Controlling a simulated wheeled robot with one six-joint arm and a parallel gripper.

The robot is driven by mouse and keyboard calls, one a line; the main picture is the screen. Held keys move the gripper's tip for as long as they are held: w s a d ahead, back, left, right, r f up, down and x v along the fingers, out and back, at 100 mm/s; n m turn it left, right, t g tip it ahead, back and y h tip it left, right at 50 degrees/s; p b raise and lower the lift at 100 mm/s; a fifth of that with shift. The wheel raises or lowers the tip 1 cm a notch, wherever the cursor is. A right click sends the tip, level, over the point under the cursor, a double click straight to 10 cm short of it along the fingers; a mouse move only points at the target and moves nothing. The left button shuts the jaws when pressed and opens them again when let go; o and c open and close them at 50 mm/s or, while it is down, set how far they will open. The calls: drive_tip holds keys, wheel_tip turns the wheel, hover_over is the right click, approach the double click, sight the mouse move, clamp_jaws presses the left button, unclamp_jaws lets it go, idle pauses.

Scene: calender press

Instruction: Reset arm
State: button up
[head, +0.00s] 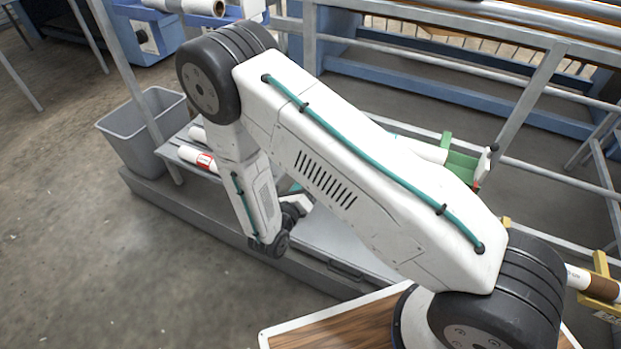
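My white arm with a teal cable fills the middle of the head view. It rises from its black shoulder joint at lower right to a black elbow at upper left, then its forearm hangs down to dark wrist joints near the middle. My gripper's fingers cannot be made out; the end beyond the wrist is hidden behind my upper arm link. Nothing held can be seen.
A grey bin (146,133) stands at left beside a metal frame post. White rolls, one with a red label (205,161), lie on a low shelf behind my forearm. A green holder (461,167) and a yellow holder (602,284) are at right. Floor at lower left is clear.

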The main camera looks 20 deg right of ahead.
idle(0.4)
drive_tip(key=s+d+r+m+g, duration=0.4)
drive_tip(key=s+r+m+g, duration=0.35)
drive_tip(key=m, duration=0.25)
drive_tip(key=s+d+r+m+g, duration=0.5)
drive_tip(key=s+r+m+g, duration=0.25)
drive_tip(key=m, duration=0.25)
drive_tip(key=s+r+m+t+y, duration=0.1)
drive_tip(key=s+r+m+y, duration=0.5)
drive_tip(key=r, duration=0.4)
drive_tip(key=s+r+m+t+y, duration=0.2)
drive_tip(key=s+r+m+y, duration=0.4)
drive_tip(key=r, duration=0.5)
drive_tip(key=s+m, duration=0.2)
drive_tip(key=m, duration=0.1)
drive_tip(key=shift+a+t+y, duration=0.3)
drive_tip(key=shift+y, duration=0.1)
drive_tip(key=shift+r, duration=0.1)
